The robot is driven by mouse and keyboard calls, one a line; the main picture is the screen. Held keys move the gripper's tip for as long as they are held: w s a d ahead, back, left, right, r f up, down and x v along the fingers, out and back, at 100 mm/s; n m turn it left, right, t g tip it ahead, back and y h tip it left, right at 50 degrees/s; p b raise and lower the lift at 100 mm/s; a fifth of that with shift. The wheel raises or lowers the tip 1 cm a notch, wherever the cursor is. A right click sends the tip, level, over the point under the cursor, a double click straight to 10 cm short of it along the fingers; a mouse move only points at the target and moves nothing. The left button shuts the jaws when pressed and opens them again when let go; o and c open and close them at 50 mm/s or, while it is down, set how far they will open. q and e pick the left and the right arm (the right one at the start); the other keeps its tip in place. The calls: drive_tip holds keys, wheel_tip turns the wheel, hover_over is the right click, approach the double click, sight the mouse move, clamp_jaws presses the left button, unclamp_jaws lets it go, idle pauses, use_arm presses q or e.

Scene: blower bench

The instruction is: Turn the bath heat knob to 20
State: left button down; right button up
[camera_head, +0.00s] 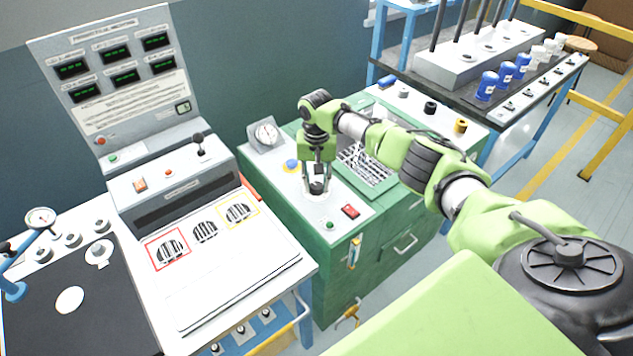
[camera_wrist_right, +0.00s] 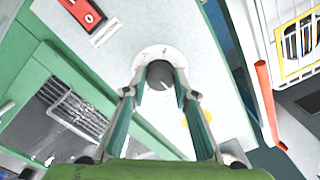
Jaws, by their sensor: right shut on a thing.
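The bath heat knob (camera_wrist_right: 160,75) is a dark round knob with a pale pointer line, on a white round dial (camera_wrist_right: 150,53) on the green bench's light top. In the head view the knob (camera_head: 317,187) shows below my right gripper (camera_head: 317,181), which points straight down. In the wrist view the right gripper's fingers (camera_wrist_right: 160,92) stand on both sides of the knob, and the gripper is shut on it. The dial's numbers are too small to read. My left gripper is in neither view.
A red rocker switch (camera_head: 349,211) and a green button (camera_head: 329,225) lie near the knob. A wire basket (camera_head: 365,165) sits to the right. A control console (camera_head: 175,185) stands to the left.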

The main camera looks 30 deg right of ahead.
drive_tip(key=n, duration=0.2)
drive_tip(key=shift+n+p, duration=0.4)
drive_tip(key=n, duration=0.3)
drive_tip(key=shift+n, duration=0.3)
drive_tip(key=n, duration=0.6)
drive_tip(key=shift+p, duration=0.35)
drive_tip(key=n, duration=0.6)
drive_tip(key=shift+w+n, duration=0.1)
drive_tip(key=shift+n, duration=0.3)
drive_tip(key=n+b, duration=0.1)
drive_tip(key=n, duration=0.5)
drive_tip(key=shift+n, duration=0.3)
drive_tip(key=o, duration=1.1)
